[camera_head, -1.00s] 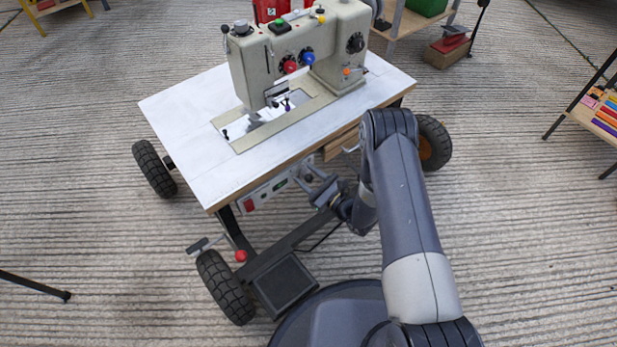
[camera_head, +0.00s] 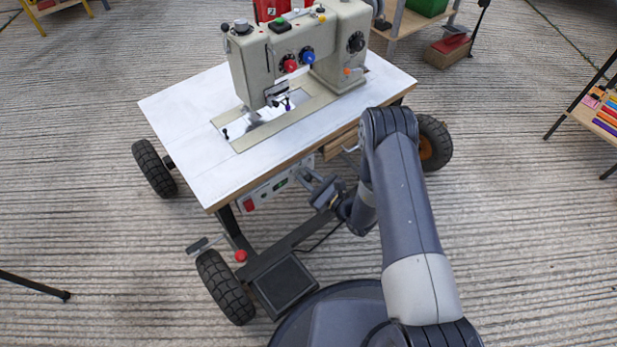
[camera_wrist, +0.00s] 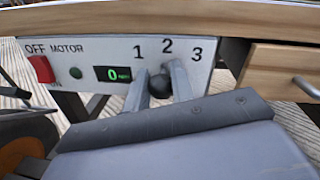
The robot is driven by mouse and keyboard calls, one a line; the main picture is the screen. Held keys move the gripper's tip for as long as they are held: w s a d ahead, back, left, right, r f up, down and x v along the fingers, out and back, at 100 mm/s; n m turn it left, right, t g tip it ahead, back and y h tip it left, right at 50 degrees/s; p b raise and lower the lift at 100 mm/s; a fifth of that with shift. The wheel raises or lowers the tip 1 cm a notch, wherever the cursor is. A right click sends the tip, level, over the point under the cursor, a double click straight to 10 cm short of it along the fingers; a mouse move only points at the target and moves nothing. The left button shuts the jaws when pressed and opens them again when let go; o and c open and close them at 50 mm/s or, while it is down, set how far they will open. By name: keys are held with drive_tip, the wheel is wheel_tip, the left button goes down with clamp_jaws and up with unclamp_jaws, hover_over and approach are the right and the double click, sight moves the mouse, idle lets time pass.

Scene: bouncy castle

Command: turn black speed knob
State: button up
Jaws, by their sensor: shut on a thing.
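The black speed knob (camera_wrist: 160,87) is a round dark knob on a white control panel (camera_wrist: 110,52), below the printed numbers 1, 2 and 3. My gripper (camera_wrist: 160,84) has one finger on each side of the knob and is shut on it. In the head view, my gripper (camera_head: 312,181) reaches under the table's front edge to the panel (camera_head: 272,190); the knob is hidden there. The panel carries a red switch (camera_wrist: 41,69) marked OFF MOTOR, a green light (camera_wrist: 76,73) and a display (camera_wrist: 119,74) reading 0.
A sewing machine (camera_head: 340,45) stands on the white table top (camera_head: 185,115) above the panel. A wooden drawer (camera_wrist: 280,72) with a metal handle (camera_wrist: 307,88) is just right of the panel. A pedal plate (camera_head: 284,284) and wheels lie below.

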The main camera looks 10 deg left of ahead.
drive_tip(key=shift+s+a+f+n+h+b, duration=0.1)
drive_tip(key=shift+s+a+n+b, duration=0.1)
drive_tip(key=shift+n+b, duration=0.4)
drive_tip(key=shift+s+a+f+n+h+b, duration=0.1)
drive_tip(key=shift+s+a+n+b, duration=0.1)
drive_tip(key=shift+n, duration=0.75)
drive_tip(key=shift+s+a+f+n+h+b, duration=0.15)
drive_tip(key=shift+n+b, duration=0.25)
drive_tip(key=shift+n, duration=0.35)
clamp_jaws()
unclamp_jaws()
drive_tip(key=o, duration=0.9)
drive_tip(key=shift+d+r, duration=0.1)
drive_tip(key=shift+d, duration=0.05)
drive_tip(key=p+v, duration=0.2)
drive_tip(key=v, duration=0.8)
drive_tip(key=shift+s+d+p, duration=0.25)
drive_tip(key=shift+d+p, duration=0.05)
drive_tip(key=shift+p, duration=0.05)
drive_tip(key=shift+w, duration=0.1)
